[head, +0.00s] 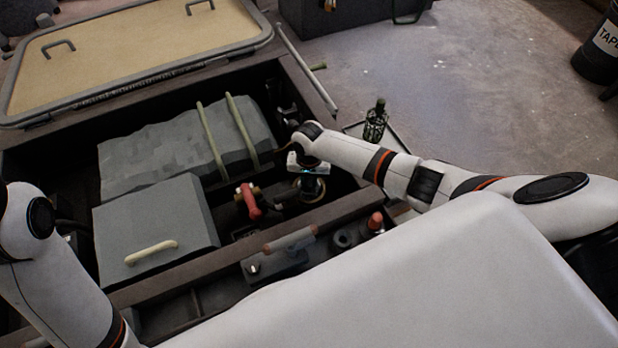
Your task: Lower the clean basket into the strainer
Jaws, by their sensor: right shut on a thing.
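My right gripper (309,170) points down into the open compartment, directly over the round strainer (313,194). It is shut on what appears to be the clean basket, which is mostly hidden by the gripper and the dark strainer opening. I cannot tell how deep the basket sits or whether it touches the strainer. A dark mesh basket with a greenish tint (375,122) stands upright on a tray on the floor, right of the compartment. My left arm comes in at the left edge; its gripper is not visible.
A red-handled valve (249,201) sits just left of the strainer. Grey boxes, one strapped (180,150) and one with a pale handle (150,225), fill the compartment's left. A tan hatch lid (135,55) lies behind.

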